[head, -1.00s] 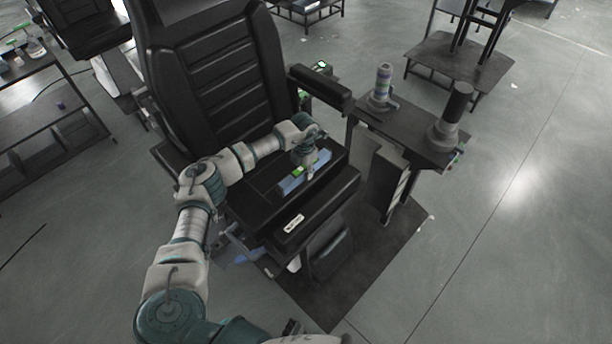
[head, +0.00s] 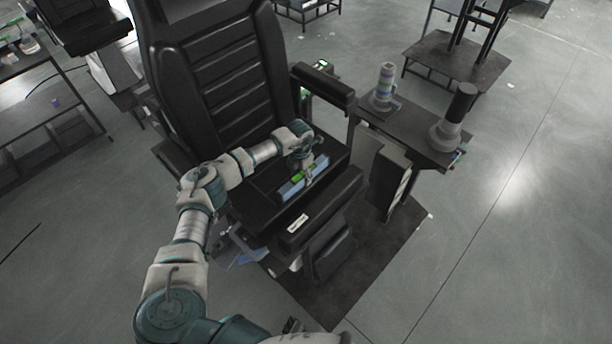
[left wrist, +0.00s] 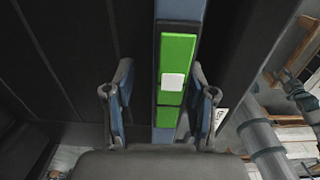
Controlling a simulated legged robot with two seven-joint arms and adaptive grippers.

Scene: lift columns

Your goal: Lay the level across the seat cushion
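The level (head: 291,189), a long blue bar with a green middle, lies across the black seat cushion (head: 262,206) of the large chair. In the left wrist view the level (left wrist: 177,75) runs upright through the picture, with a white square on its green part. My left gripper (head: 307,178) is low over the level. In the left wrist view its two fingers (left wrist: 160,108) stand apart on either side of the level, with a clear gap on the left side. The right finger is close to the level; contact cannot be told. My right gripper is not in view.
The backrest (head: 218,75) rises behind. Open floor lies at the right.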

